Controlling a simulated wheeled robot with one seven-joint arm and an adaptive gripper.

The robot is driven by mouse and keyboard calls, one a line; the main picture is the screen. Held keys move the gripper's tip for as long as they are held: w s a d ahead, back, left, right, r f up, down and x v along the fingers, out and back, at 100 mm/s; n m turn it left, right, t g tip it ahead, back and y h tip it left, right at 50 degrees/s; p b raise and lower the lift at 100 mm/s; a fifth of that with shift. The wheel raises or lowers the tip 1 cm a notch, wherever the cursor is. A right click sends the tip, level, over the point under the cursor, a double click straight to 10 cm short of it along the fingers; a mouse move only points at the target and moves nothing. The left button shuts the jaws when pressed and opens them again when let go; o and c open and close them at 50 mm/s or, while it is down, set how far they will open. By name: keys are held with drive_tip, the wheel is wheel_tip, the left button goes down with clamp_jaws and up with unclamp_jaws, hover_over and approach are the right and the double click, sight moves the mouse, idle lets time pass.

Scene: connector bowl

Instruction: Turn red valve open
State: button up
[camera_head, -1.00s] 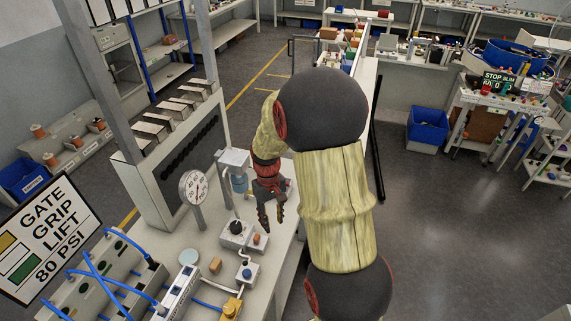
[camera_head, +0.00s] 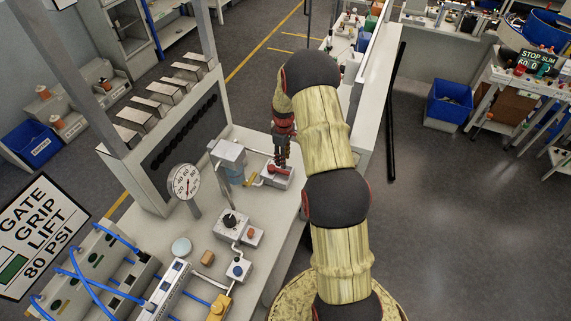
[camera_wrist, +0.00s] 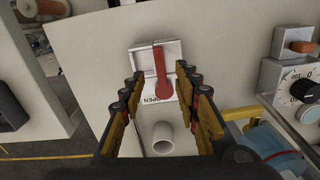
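The red valve handle (camera_wrist: 162,75) is a lever on a pale metal block (camera_wrist: 142,56) on the bench, in the wrist view. It points down the picture, and its lower end lies close to an "OPEN" label (camera_wrist: 156,99). My gripper (camera_wrist: 159,75) is open, with one finger on each side of the lever and visible gaps between. I cannot tell the height of the fingertips above the block. In the head view my gripper (camera_head: 280,164) is down at the valve block (camera_head: 276,181), at the bench's far right part, and partly hides the red lever.
A white pipe end (camera_wrist: 163,138) stands below the lever in the wrist view. In the head view a jar device (camera_head: 228,158) stands just left of the valve. A pressure gauge (camera_head: 185,182) and a dial box (camera_head: 231,222) stand nearer. Free floor (camera_head: 450,230) lies right.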

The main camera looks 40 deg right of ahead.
sight(284, 171)
drive_tip(key=shift+n, duration=0.6)
drive_tip(key=shift+f, duration=0.25)
wheel_tip(284, 171, down, 7)
drive_tip(key=shift+f+p, duration=0.15)
drive_tip(key=shift+p, duration=0.45)
drive_tip(key=shift+c, duration=1.3)
clamp_jaws()
